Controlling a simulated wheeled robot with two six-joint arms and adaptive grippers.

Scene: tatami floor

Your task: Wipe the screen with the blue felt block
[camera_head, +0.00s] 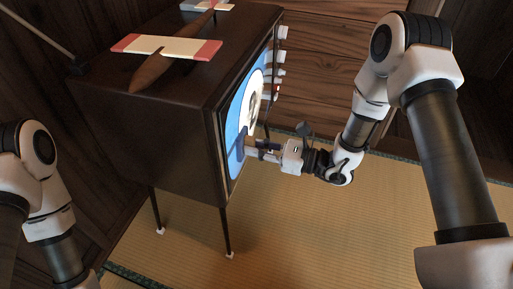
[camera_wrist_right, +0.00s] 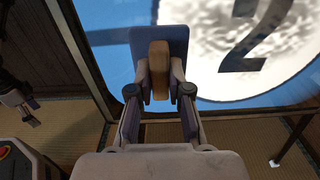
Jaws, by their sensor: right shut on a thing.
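The screen (camera_head: 233,125) is on the right-facing side of a dark cabinet. It shows a blue field with a white disc, and a dark "2" in the right wrist view (camera_wrist_right: 220,92). The blue felt block (camera_wrist_right: 176,36) is a flat blue pad with a wooden grip. My right gripper (camera_wrist_right: 160,78) is shut on that grip, and it also shows in the head view (camera_head: 262,151). The pad faces the lower part of the screen; whether it touches is unclear. My left arm shows at the left, its gripper outside the head view. A dark shape at the wrist view's left may be that gripper.
The cabinet (camera_head: 140,135) stands on thin legs with pale feet. A model plane (camera_head: 165,47) with red-tipped wings sits on top. Pale knobs (camera_head: 277,75) project beside the screen. Wooden drawers (camera_head: 325,60) stand behind. Tatami floor (camera_head: 300,240) is open in front.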

